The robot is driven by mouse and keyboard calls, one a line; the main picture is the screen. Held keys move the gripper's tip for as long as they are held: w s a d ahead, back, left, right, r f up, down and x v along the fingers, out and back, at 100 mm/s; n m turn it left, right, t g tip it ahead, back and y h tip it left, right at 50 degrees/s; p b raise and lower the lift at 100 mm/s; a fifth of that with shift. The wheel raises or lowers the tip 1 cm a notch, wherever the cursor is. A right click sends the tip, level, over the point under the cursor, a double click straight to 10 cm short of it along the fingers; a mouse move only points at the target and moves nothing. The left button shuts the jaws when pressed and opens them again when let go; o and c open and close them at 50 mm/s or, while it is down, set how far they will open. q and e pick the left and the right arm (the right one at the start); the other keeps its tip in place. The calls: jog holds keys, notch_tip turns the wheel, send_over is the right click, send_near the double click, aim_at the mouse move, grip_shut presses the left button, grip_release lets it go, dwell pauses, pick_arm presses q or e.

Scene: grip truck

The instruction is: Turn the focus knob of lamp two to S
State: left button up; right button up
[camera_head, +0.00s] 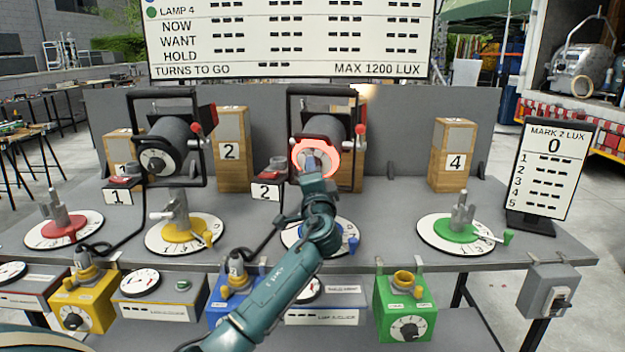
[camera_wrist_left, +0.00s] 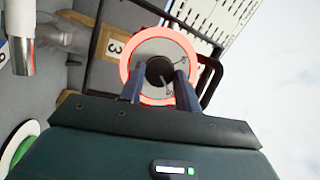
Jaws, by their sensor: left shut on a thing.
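Lamp two (camera_head: 328,122) is a black lamp in a yoke frame, right of centre on the table, beside a plate marked 2 (camera_head: 265,192). The ring around its rear dial (camera_head: 299,152) glows red. In the left wrist view, the dark round focus knob (camera_wrist_left: 160,71) sits inside that ring (camera_wrist_left: 126,63) on a pale face with small marks I cannot read surely. My left gripper (camera_head: 310,163) reaches up to the rear of the lamp. Its two fingers (camera_wrist_left: 157,84) are shut on the knob, one on each side. My right gripper is not in view.
A second lamp (camera_head: 172,140) stands at left by a plate marked 1 (camera_head: 118,197). Dials with yellow (camera_head: 185,232), red (camera_head: 63,229) and green (camera_head: 457,232) centres lie on the table. A readout board (camera_head: 553,165) stands at right. Coloured boxes (camera_head: 404,310) sit below the front edge.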

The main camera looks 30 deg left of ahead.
pick_arm(q)
jog(key=shift+m, duration=0.3)
jog(key=o, duration=1)
jog(key=shift+c, duration=0.2)
jog(key=shift+d, duration=0.1)
jog(key=b+v, duration=0.2)
jog(key=v, duration=1.1)
jog(key=shift+f, duration=0.2)
